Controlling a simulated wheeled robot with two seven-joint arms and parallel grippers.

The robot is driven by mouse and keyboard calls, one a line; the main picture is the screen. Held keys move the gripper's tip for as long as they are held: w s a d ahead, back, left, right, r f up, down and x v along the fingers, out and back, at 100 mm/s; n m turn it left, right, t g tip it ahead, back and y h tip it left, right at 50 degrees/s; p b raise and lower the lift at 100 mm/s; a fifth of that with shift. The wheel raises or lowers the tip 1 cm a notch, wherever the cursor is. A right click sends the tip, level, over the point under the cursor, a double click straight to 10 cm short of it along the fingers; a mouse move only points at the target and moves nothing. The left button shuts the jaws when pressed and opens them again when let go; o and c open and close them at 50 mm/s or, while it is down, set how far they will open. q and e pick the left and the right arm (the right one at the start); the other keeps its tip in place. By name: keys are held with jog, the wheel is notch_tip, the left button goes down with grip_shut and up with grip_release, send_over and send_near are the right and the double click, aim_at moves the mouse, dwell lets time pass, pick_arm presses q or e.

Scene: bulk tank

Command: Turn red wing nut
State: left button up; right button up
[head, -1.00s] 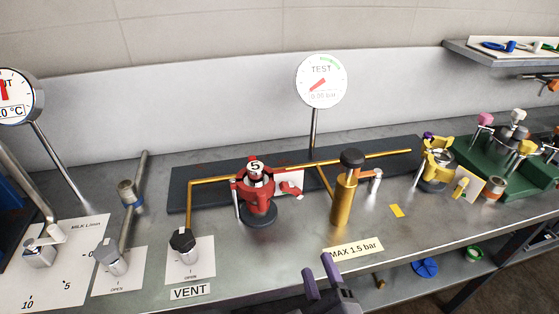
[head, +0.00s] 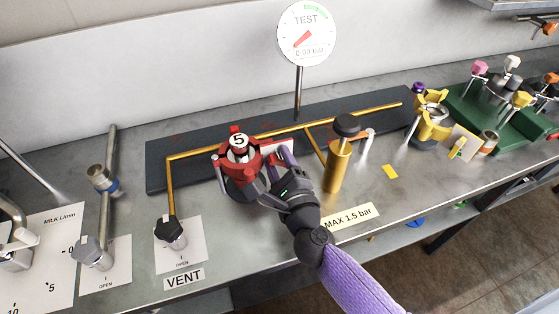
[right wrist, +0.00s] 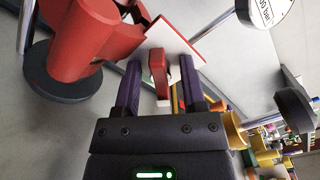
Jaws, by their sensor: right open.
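The red wing nut (right wrist: 158,72) shows in the right wrist view as a red bar on the side of the red clamp body (right wrist: 85,45). My right gripper (right wrist: 160,88) is open, with one purple finger on either side of the nut; I cannot tell whether they touch it. In the head view my right gripper (head: 268,166) reaches the right side of the red clamp (head: 232,167), which carries a white cap marked 5 (head: 238,142). There the gripper mostly hides the nut. My left gripper is not in view.
A brass pump (head: 337,165) with a black knob stands close to the right of my gripper. A brass pipe (head: 200,150) runs over the dark base plate (head: 160,178). The TEST gauge (head: 305,35) stands behind. A yellow clamp (head: 430,122) is further right.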

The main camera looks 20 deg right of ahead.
grip_shut()
dwell(0.5)
jog(key=m, duration=0.4)
jog(key=shift+m, duration=0.4)
jog(key=m, duration=0.5)
jog(key=shift+d, duration=0.15)
jog(key=shift+m, duration=0.3)
